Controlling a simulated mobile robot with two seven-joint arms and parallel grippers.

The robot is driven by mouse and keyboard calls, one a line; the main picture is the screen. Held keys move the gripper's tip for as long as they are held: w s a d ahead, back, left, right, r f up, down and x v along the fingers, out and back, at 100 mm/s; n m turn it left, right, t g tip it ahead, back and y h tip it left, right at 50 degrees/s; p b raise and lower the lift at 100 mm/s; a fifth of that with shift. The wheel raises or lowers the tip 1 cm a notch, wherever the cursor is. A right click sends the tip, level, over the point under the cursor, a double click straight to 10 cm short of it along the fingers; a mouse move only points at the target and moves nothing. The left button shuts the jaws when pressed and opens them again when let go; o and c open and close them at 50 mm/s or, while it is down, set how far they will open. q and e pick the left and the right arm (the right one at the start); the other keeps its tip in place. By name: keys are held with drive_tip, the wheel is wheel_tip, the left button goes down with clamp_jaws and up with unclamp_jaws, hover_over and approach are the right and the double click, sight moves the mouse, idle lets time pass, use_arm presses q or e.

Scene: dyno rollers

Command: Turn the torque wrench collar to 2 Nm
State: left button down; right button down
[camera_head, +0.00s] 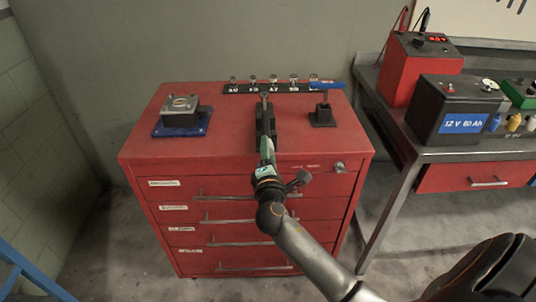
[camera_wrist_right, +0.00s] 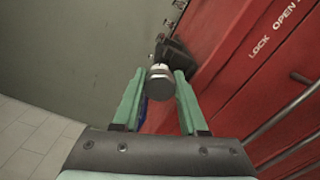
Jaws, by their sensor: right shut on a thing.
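The torque wrench (camera_head: 264,98) lies in a black holder (camera_head: 265,122) on top of the red tool cabinet, its end pointing toward me. My right gripper (camera_head: 267,148) comes in from the front at the near end of the wrench, over the cabinet's front edge. In the right wrist view, the wrench's round dark end with a lighter grey collar (camera_wrist_right: 159,84) sits between the two green fingers of the right gripper (camera_wrist_right: 160,78), which is shut on it. The scale on the collar cannot be read. My left gripper is not in view.
The red cabinet (camera_head: 150,148) also bears a blue-based metal block (camera_head: 181,113), a row of sockets on a black strip (camera_head: 272,87) and a blue-handled tool in a black stand (camera_head: 322,117). A bench with a battery (camera_head: 455,110) and a red power unit (camera_head: 420,68) stands at right.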

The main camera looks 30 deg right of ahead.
drive_tip(key=shift+m+b, duration=0.3)
drive_tip(key=shift+m, duration=0.3)
drive_tip(key=shift+c, duration=2.2)
unclamp_jaws()
